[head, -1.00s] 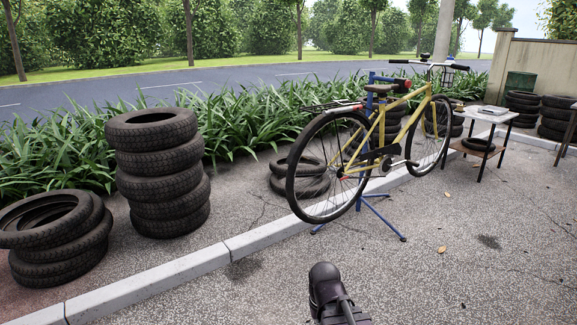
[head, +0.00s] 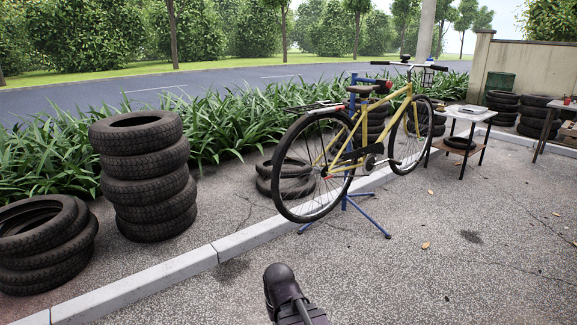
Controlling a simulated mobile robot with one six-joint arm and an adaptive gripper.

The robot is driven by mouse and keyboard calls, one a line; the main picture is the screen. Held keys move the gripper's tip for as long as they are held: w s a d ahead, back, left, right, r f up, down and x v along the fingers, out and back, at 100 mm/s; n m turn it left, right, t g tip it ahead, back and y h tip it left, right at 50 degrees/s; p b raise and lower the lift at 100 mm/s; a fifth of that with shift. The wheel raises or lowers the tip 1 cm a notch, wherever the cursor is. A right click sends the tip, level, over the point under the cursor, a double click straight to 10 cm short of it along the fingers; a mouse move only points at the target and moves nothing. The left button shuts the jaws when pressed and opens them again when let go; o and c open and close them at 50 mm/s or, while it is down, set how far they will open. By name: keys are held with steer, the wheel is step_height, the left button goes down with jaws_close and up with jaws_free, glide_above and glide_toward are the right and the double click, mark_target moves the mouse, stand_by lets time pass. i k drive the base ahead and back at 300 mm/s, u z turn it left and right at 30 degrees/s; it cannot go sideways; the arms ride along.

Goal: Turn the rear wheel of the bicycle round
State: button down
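A yellow bicycle (head: 345,135) is held off the ground on a blue repair stand (head: 346,205) in the head view. Its rear wheel (head: 279,187), with a black tyre and thin spokes, faces me on the left side of the bicycle. The wheel hangs clear beside the stand's legs. Part of my arm shows at the bottom middle of the picture, in front of and below the wheel, well apart from it. My gripper's fingers cannot be made out.
A tall tyre stack (head: 146,190) and a lower tyre pile (head: 38,262) stand on the left. A kerb (head: 190,263) runs diagonally below the bicycle. A small white table (head: 463,113) stands to the right. The paving at front right is clear.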

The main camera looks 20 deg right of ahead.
mark_target(280, 207)
steer(key=z, duration=0.05)
steer(key=i, duration=1)
